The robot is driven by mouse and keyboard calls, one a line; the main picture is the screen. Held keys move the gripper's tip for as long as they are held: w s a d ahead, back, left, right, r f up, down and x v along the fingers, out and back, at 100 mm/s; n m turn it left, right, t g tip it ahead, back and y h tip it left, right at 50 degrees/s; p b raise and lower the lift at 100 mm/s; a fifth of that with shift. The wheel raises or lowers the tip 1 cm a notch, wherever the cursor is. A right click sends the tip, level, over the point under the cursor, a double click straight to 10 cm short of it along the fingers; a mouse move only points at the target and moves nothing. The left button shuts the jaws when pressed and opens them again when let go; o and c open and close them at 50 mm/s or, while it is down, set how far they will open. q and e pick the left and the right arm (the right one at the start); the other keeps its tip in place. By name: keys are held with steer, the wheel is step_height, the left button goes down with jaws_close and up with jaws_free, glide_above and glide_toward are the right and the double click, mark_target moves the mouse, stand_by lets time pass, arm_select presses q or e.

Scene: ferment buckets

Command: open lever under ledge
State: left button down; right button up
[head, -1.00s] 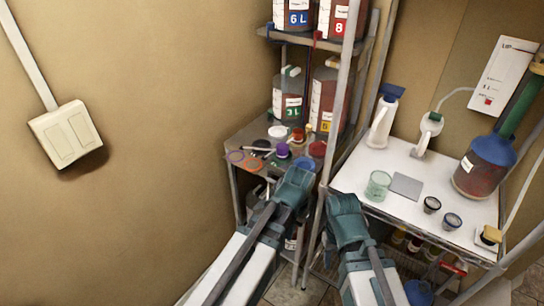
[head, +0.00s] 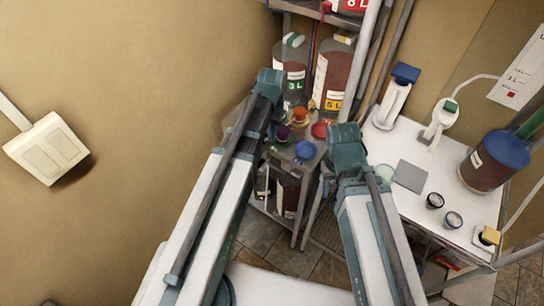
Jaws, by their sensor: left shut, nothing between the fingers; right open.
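My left gripper (head: 269,84) reaches up over the small corner shelf, in front of the 3 L bucket (head: 292,70); it is shut and holds nothing. My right gripper (head: 345,147) is between the corner shelf and the white table and is open; its fingers are mostly hidden behind the wrist. I cannot make out a lever under a ledge. The 5 L bucket (head: 333,80) stands beside the 3 L one, and a dark bucket (head: 288,192) shows below the shelf, partly hidden.
Small caps, among them a blue one (head: 305,150), crowd the corner shelf. The white table (head: 410,210) holds white bottles, a grey plate (head: 409,176), two small cups and a blue-topped vessel (head: 493,160). A metal post (head: 366,55) rises between shelf and table.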

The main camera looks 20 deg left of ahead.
mark_target(269, 162)
arm_select(q)
steer(key=shift+f, duration=0.2)
step_height(269, 162, down, 14)
steer(key=b, duration=1.4)
steer(key=shift+r, duration=0.1)
steer(key=shift+w+a+f+b, duration=0.1)
steer(key=shift+a+f+b, duration=0.15)
steer(key=shift+b, duration=0.1)
steer(key=shift+w+a+f+b, duration=0.1)
steer(key=shift+a+f+b, duration=0.15)
steer(key=shift+f+b, duration=0.45)
steer(key=shift+w+a+f+b, duration=0.1)
steer(key=shift+a+f+b, duration=0.1)
steer(key=shift+f+b, duration=1)
steer(key=shift+r, duration=0.1)
steer(key=shift+r+p, duration=0.7)
steer(key=shift+p, duration=0.1)
